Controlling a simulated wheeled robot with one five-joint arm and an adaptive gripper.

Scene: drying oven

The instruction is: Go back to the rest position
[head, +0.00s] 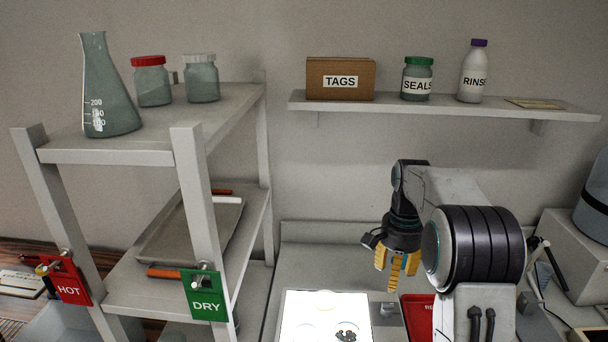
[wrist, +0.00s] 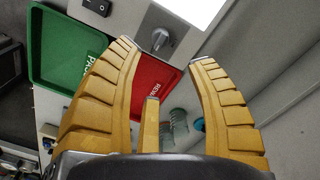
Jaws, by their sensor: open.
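My gripper (head: 397,266) has yellow ribbed fingers and hangs from my raised arm, pointing down, at the right of the head view. In the wrist view my gripper (wrist: 165,75) is open, with its fingers spread and nothing between them. It is above the bench, to the right of and higher than the bright white light panel (head: 325,318). A red tray (head: 416,315) lies below it, partly hidden by my arm; the red tray also shows between the fingers in the wrist view (wrist: 150,85).
A rack on the left carries a metal tray (head: 190,230), a flask (head: 106,90) and two jars. HOT (head: 68,281) and DRY (head: 205,295) tags hang from its front. A wall shelf (head: 440,108) holds a TAGS box and bottles. A green tray (wrist: 62,50) lies beside the red one.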

